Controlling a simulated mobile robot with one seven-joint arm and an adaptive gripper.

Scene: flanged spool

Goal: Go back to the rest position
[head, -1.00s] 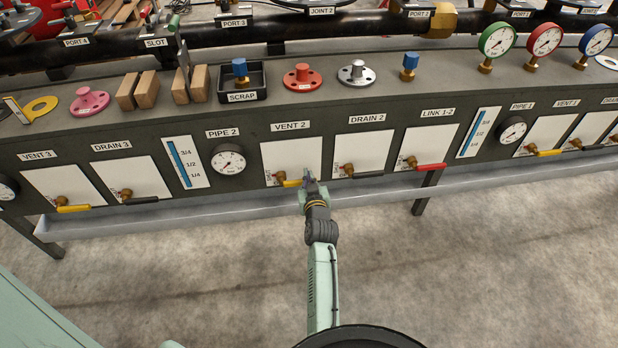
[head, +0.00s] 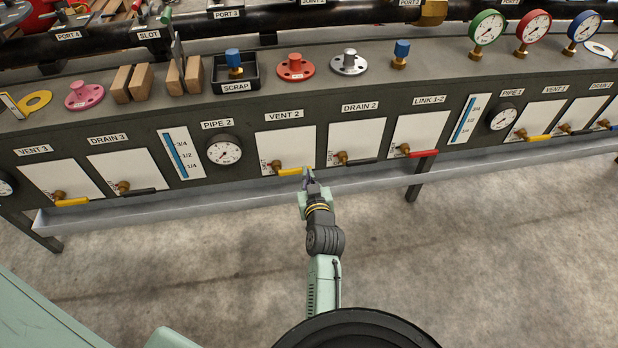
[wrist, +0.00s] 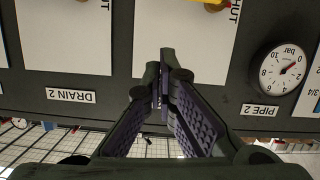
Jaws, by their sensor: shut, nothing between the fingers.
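My gripper (head: 311,182) is in front of the bench panel, at the lower right of the VENT 2 plate (head: 285,149). Its tip appears close to the end of the yellow VENT 2 handle (head: 289,172); I cannot tell from the head view whether they touch. In the wrist view my gripper (wrist: 165,85) has its fingers together and empty. The wrist picture is upside down, with the DRAIN 2 label (wrist: 70,96) at left and the PIPE 2 gauge (wrist: 283,72) at right.
The grey trough (head: 240,193) runs along the bench under the panel. The black DRAIN 2 handle (head: 361,162) is just right of my gripper. A bench leg (head: 413,192) stands further right. The concrete floor (head: 480,250) in front is clear.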

